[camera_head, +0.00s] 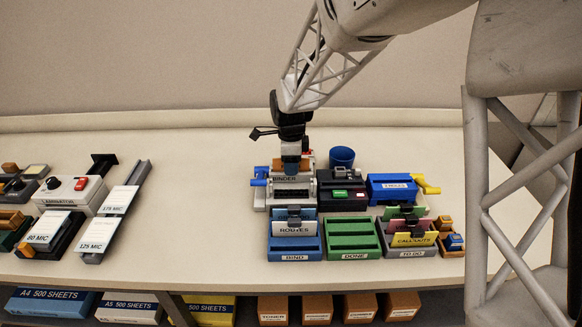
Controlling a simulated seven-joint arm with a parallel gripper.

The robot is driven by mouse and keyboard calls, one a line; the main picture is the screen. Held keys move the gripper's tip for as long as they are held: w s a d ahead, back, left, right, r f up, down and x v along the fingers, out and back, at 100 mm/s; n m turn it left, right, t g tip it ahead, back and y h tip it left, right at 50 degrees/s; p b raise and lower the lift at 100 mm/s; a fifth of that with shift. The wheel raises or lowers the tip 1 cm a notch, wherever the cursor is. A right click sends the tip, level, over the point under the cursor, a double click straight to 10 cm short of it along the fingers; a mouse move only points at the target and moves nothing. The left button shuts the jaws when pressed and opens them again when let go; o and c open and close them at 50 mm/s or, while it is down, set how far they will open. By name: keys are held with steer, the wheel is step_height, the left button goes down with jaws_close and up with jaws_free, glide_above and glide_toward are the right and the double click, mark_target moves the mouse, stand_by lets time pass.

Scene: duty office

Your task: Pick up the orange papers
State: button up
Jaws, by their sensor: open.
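An orange piece (277,164), which looks like the edge of the orange papers, shows at the top of the grey machine marked BINDER (292,187). My gripper (291,166) points down over the top of this machine, and its fingers overlap the orange piece in the picture. The gripper is open. The fingers hide the middle of the orange piece, and I cannot tell whether they touch it or stand around it.
In front are a blue BIND tray (295,248), a green DONE tray (352,243) and a grey TO DO tray (410,253) with coloured cards. A blue cup (342,157) and a blue punch (392,188) stand right. A laminator (72,192) is left. Bare desk (205,215) lies between.

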jaws_close()
steer(key=shift+r, duration=5)
steer(key=shift+s, duration=0.1)
steer(key=s+r, duration=0.1)
steer(key=s, duration=0.5)
steer(key=shift+s+r, duration=0.15)
steer(key=shift+s, duration=0.25)
